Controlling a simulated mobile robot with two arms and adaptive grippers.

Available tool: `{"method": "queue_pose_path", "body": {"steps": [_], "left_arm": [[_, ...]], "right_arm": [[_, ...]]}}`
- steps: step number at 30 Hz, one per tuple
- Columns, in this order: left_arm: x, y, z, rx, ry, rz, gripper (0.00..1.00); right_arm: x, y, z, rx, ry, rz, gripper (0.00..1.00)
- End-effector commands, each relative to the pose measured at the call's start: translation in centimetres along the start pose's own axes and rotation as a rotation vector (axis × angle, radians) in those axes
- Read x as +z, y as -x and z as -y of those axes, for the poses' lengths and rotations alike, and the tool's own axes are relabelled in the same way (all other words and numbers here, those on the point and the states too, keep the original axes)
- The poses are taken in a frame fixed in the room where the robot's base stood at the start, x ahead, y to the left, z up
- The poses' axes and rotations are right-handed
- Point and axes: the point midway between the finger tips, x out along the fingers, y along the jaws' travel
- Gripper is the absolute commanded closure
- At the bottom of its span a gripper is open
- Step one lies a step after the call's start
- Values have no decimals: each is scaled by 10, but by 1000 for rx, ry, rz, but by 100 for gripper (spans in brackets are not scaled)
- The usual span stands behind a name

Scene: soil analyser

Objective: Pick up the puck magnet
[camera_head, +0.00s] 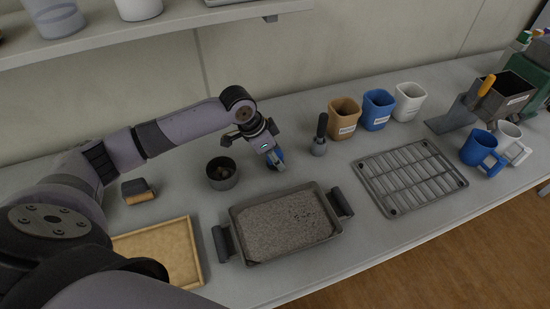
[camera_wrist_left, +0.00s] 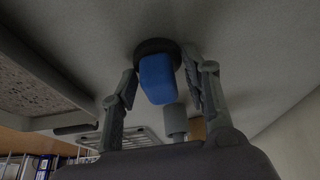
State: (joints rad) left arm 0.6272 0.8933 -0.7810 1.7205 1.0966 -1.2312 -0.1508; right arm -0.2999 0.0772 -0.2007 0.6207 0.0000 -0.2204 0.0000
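The puck magnet has a dark round base and a blue grip (camera_wrist_left: 157,78). In the left wrist view its base rests on the grey worktop. In the head view only a bit of blue (camera_head: 279,155) shows, mostly hidden by my left gripper (camera_head: 274,160). In the left wrist view my left gripper (camera_wrist_left: 160,68) is open, with one finger on each side of the blue grip. Gaps show between the fingers and the grip. My right gripper is in neither view.
A dark round pot (camera_head: 222,180) stands left of the gripper. A soil tray with black handles (camera_head: 246,249) lies in front. A dark-handled tool (camera_head: 319,147) stands to the right, near brown (camera_head: 343,119), blue and white cups. A wire rack (camera_head: 372,187) lies further right.

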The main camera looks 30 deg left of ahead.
Motion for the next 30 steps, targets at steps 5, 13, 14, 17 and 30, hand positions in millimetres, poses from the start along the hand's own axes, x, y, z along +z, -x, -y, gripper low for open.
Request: {"method": "queue_pose_path", "body": {"steps": [5,13,14,17,30], "left_arm": [[0,0,0,0,0,0,71],[0,0,0,-1,0,-1,89],[0,0,0,-1,0,-1,91],[0,0,0,-1,0,-1,98],[-6,11,1,-3,-1,-4,100]], "right_arm": [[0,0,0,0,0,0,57],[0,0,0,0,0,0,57],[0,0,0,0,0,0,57],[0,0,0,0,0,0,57],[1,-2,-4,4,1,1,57]]}}
